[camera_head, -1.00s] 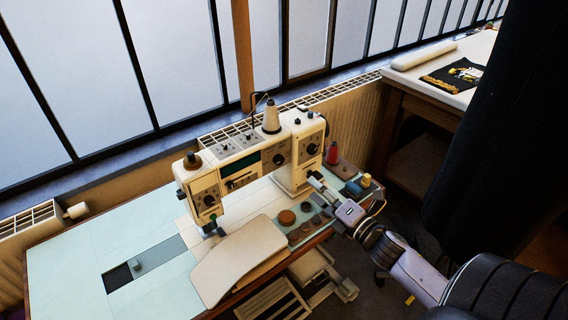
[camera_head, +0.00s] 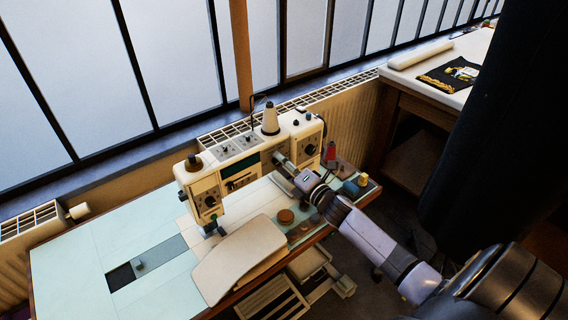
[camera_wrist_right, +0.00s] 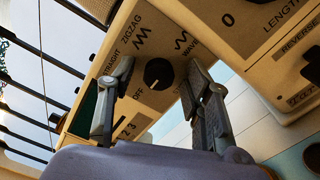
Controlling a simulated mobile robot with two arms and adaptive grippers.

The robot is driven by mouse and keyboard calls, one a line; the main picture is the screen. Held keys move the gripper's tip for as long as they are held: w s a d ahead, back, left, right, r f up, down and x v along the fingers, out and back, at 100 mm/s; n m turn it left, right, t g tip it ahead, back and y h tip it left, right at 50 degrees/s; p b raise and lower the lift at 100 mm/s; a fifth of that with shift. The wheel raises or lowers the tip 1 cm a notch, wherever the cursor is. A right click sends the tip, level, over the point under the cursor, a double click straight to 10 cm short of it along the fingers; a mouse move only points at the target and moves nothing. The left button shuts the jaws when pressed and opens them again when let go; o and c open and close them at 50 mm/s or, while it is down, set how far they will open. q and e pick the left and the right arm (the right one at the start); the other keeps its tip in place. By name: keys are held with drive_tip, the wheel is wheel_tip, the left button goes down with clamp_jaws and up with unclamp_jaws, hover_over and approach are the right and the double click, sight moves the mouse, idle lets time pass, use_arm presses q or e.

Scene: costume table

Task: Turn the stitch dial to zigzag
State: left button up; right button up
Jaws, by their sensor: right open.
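The cream sewing machine (camera_head: 225,178) stands on the pale table. In the right wrist view, its black round stitch dial (camera_wrist_right: 158,73) has the labels STRAIGHT, ZIGZAG (camera_wrist_right: 139,38) and WAVE around it. A small pale mark shows near the dial's lower edge; I cannot tell surely which label it points at. My right gripper (camera_head: 281,161) is open at the machine's front panel. Its two fingers stand on either side of the dial, with visible gaps and no clear contact. In the head view the gripper covers the dial. My left gripper is not in view.
The LENGTH panel (camera_wrist_right: 270,25) and REVERSE label are close to the right finger in the wrist view. A thread cone (camera_head: 271,121) stands on top of the machine. A red spool (camera_head: 331,154) and small round items lie near my right arm. The table's left side is mostly clear.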

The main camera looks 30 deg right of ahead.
drive_tip(key=shift+c, duration=0.6)
clamp_jaws()
